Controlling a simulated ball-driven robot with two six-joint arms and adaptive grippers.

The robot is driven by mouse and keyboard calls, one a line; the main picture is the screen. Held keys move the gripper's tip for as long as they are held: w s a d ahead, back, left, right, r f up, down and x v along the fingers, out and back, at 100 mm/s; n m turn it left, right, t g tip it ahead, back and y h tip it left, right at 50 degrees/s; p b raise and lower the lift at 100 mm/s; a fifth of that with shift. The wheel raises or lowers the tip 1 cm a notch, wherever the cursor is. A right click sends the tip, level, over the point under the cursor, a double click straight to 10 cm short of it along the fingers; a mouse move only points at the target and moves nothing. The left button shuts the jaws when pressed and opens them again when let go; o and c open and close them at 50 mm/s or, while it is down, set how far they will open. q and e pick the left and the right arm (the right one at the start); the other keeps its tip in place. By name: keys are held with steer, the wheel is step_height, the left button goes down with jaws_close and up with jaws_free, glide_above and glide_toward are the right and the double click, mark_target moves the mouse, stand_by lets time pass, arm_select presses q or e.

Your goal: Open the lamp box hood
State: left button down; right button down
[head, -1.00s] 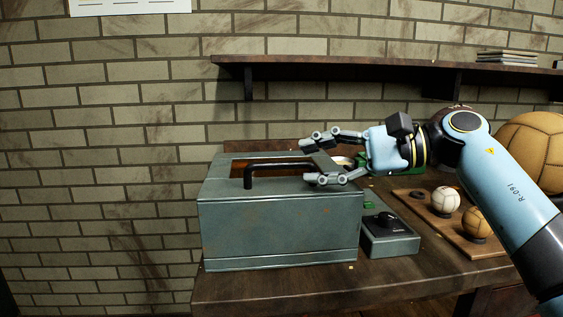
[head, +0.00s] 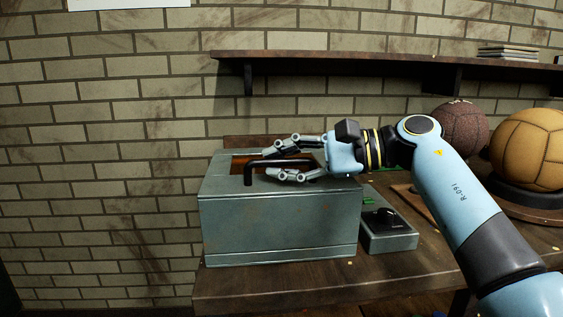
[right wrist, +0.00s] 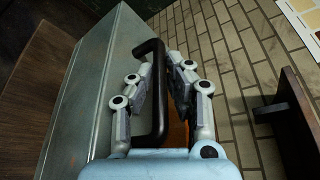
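The lamp box (head: 278,222) is a grey-green metal box on the left end of the wooden bench. Its hood is down, with a black bar handle (head: 248,174) on top and an orange-brown opening (head: 240,163) behind the handle. My right gripper (head: 268,164) is over the top of the box, its fingers on either side of the handle. My left gripper is in neither view.
A small control box (head: 390,240) with a black knob stands right of the lamp box. A dark red ball (head: 460,128) and a tan ball (head: 532,150) sit farther right. A wall shelf (head: 350,63) runs above the bench.

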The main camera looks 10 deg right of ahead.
stand_by(0.4)
steer(key=shift+w+r, duration=0.2)
steer(key=shift+r, duration=0.2)
steer(key=w+r+m, duration=0.1)
steer(key=w+r, duration=0.1)
steer(key=w+r+m+g+b, duration=0.1)
steer(key=w+r, duration=0.2)
steer(key=shift+w+r+h, duration=0.1)
steer(key=shift+r+h, duration=0.05)
steer(key=shift+h, duration=0.15)
steer(key=w+r+m+g+b, duration=0.1)
steer(key=w+r+m+b, duration=0.1)
steer(key=w+r+b, duration=0.2)
steer(key=w+b, duration=0.2)
steer(key=w, duration=0.1)
steer(key=shift+w+r, duration=0.1)
steer(key=shift+r, duration=0.05)
